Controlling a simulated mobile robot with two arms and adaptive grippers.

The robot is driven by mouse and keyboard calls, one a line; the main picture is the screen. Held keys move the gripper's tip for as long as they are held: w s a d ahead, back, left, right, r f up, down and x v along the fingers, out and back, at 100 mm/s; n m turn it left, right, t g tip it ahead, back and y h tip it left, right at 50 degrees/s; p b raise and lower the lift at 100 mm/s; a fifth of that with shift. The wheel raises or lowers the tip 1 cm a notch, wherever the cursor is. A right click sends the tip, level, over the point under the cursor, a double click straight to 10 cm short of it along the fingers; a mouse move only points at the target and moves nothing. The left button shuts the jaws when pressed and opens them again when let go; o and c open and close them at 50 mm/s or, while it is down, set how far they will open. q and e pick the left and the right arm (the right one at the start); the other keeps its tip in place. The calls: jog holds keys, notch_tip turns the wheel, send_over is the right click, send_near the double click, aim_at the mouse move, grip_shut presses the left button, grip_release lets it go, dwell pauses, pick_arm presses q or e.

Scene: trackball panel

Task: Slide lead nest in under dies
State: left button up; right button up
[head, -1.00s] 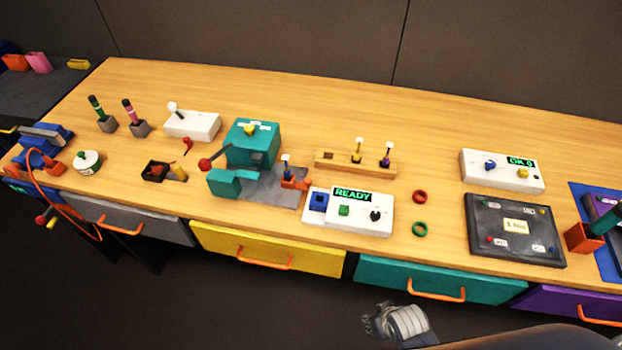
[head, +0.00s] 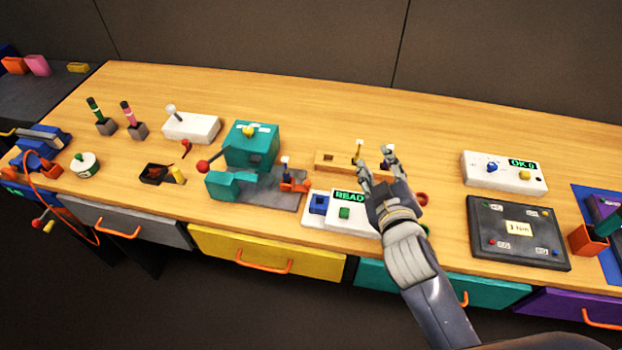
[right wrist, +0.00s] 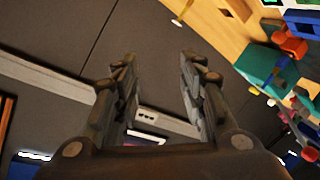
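The teal press (head: 252,150) stands left of centre on the bench in the head view, with a red-knobbed lever (head: 204,165) and a grey base plate (head: 262,195). The orange lead nest (head: 294,186) sits at the right end of that plate, holding an upright lead (head: 286,165) with a white tip. The nest stands to the right of the press body, not beneath it. My right gripper (head: 376,163) is open and empty, right of the nest and over the white READY box. Its spread fingers also show in the right wrist view (right wrist: 157,72). My left gripper is not in view.
The READY box (head: 320,206) lies right of the nest, partly covered by my right arm. A wooden rack (head: 328,160) with upright leads stands behind it. A dark tray (head: 490,240) and a white OK box (head: 485,172) are farther right. The back of the bench is clear.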

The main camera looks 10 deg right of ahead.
jog(key=w+a+r+n+t+y, duration=0.2)
jog(key=a+r+n+t+y, duration=0.1)
jog(key=a+r+n+y, duration=0.4)
jog(key=w+a+r+n+t+y, duration=0.2)
jog(key=a+r+n, duration=0.25)
jog(key=r, duration=0.45)
jog(key=s+a+n+g+y, duration=0.4)
jog(key=a+n+g+y, duration=0.8)
jog(key=n, duration=0.5)
jog(key=n+g+h, duration=0.6)
jog(key=n+h, duration=0.5)
jog(key=h, duration=0.5)
send_near(309, 182)
jog(key=shift+h, duration=0.3)
jog(key=x, duration=0.2)
jog(key=p+x, duration=0.1)
jog(key=x, duration=0.2)
jog(key=p+x, duration=0.1)
jog(key=x, duration=0.2)
jog(key=shift+s+a, duration=0.1)
jog(key=shift+a, duration=0.25)
